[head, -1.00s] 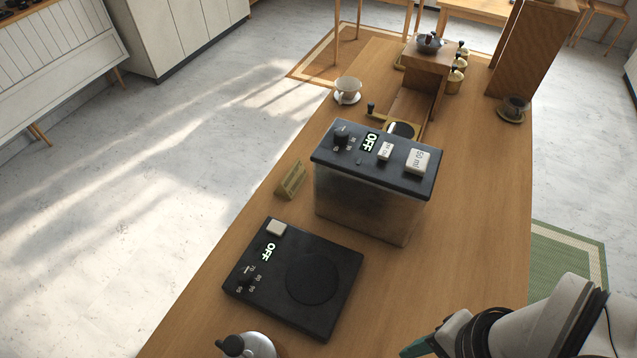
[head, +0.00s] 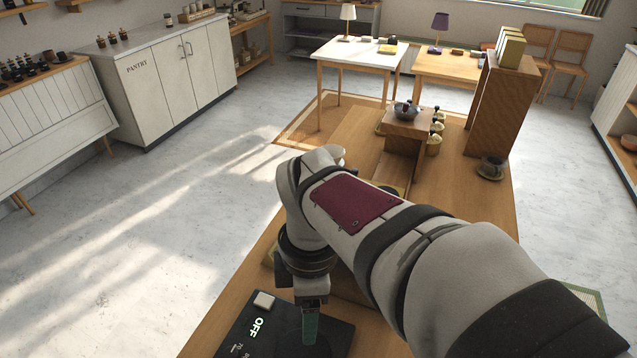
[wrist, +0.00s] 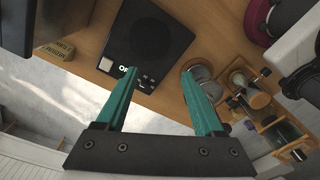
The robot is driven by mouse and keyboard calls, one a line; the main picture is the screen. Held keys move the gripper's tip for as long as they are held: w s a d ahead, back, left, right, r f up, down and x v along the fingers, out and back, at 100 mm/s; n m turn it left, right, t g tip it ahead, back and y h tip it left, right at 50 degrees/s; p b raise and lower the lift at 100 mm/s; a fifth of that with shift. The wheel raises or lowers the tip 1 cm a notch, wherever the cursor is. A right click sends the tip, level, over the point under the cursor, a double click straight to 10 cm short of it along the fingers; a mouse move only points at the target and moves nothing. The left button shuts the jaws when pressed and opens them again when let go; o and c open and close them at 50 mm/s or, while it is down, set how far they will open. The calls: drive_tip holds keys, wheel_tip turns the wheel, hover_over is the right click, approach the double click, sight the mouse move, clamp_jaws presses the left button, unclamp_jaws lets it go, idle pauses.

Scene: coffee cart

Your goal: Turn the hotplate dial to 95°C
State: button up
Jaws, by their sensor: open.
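The black hotplate (head: 238,334) is at the bottom of the head view, cut off by the frame, with a pale button and a lit OFF display. It also shows in the wrist view (wrist: 150,38) with its round heating plate. Its small dark dial (wrist: 146,84) is near the front edge there; the setting is too small to read. My gripper (head: 310,325) points down over the hotplate in the head view and hides part of it. In the wrist view my gripper (wrist: 158,74) is open and empty, its teal fingers apart, with the dial between them in the picture.
A round metallic vessel (wrist: 203,72) stands beside the hotplate, partly behind the right finger. A wooden stand (wrist: 250,95) with several items is further right. My arm hides much of the counter.

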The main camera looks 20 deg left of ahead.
drive_tip(key=s+a+f+n, duration=0.1)
drive_tip(key=a+f+n, duration=0.1)
drive_tip(key=a+n, duration=0.55)
drive_tip(key=n, duration=0.7)
hover_over(231, 354)
wheel_tip(231, 354, down, 2)
wheel_tip(231, 354, down, 16)
drive_tip(key=shift+r, duration=0.15)
clamp_jaws()
